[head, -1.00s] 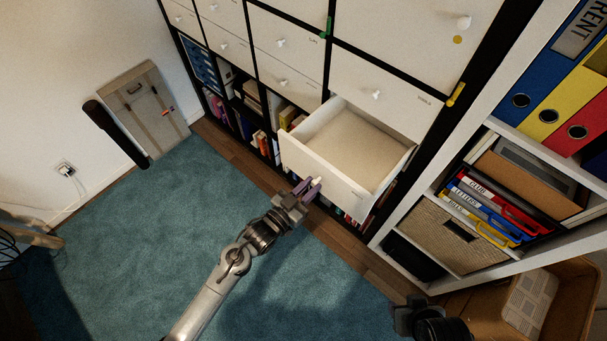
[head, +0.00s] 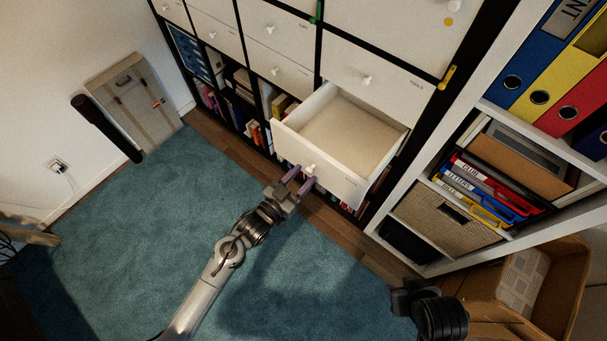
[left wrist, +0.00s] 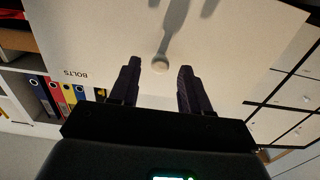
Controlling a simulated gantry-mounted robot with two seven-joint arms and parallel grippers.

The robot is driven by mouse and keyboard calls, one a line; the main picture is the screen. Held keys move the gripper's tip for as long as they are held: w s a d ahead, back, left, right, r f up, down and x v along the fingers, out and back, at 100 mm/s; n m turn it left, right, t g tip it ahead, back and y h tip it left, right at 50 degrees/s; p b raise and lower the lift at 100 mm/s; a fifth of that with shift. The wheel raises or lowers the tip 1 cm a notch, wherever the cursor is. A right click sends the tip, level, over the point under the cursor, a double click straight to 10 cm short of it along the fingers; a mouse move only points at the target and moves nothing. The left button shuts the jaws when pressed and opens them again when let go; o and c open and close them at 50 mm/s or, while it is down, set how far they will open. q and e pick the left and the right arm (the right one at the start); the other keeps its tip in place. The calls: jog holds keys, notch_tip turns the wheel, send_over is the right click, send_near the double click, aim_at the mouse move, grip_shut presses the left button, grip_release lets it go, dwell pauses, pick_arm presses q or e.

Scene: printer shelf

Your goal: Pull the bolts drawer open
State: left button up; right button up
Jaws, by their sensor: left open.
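The bolts drawer (head: 347,186) is a white drawer pulled well out of the shelf unit, and its inside looks empty in the head view. Its front carries the word BOLTS in the left wrist view (left wrist: 110,40). Its round white knob (head: 310,169) also shows in the left wrist view (left wrist: 160,65). My left gripper (head: 303,178) is open at the drawer front, with its fingers on either side of the knob and apart from it. My right gripper (head: 400,298) is at the lower right, dark and away from the drawer; its fingers cannot be made out.
Above the open drawer is a closed drawer with a white knob (head: 367,79). A white shelf with binders (head: 540,97) and a woven basket (head: 440,221) stands to the right. The blue carpet (head: 130,230) is mostly clear.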

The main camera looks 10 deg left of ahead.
pick_arm(q)
jog(key=p+v, duration=0.1)
jog(key=v, duration=0.9)
